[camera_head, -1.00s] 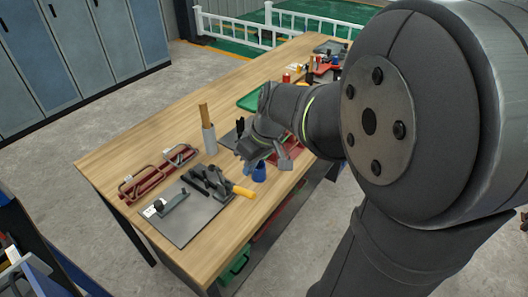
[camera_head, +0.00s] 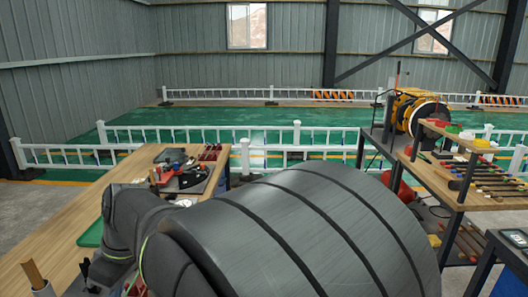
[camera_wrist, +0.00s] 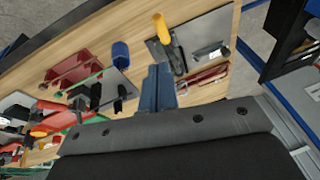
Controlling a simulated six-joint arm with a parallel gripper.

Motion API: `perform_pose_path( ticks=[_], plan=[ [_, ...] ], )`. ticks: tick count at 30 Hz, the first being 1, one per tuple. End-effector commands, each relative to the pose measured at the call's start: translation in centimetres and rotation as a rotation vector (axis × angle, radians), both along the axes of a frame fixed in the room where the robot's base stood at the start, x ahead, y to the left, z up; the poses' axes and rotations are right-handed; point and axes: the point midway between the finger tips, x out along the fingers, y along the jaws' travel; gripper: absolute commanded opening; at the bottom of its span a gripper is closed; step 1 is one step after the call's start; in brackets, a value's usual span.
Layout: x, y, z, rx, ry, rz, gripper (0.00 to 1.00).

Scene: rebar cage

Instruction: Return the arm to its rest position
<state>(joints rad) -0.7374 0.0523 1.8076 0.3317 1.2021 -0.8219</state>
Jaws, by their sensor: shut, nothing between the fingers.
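My gripper (camera_wrist: 157,88) shows in the wrist view with its two fingers together and nothing between them. It hangs above the wooden workbench (camera_wrist: 140,30), apart from the things on it. In the head view my dark arm fills the lower middle and hides much of the workbench (camera_head: 62,228); the fingertips are not clear there.
In the wrist view, a grey plate (camera_wrist: 190,28) carries a yellow-handled clamp (camera_wrist: 162,28). A blue cup (camera_wrist: 120,52), a red tray (camera_wrist: 82,58) and red racks (camera_wrist: 205,77) lie nearby. In the head view, a tool shelf (camera_head: 480,203) stands right and white railings (camera_head: 200,133) behind.

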Motion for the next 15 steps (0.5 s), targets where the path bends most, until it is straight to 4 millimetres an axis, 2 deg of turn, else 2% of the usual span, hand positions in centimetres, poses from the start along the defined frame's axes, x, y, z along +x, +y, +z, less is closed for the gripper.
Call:
perform_pose_path(
  ticks=[15],
  plan=[
    [-1.4,4.4,-8.1,-0.004,0.004,0.002,0.0]
  ],
)
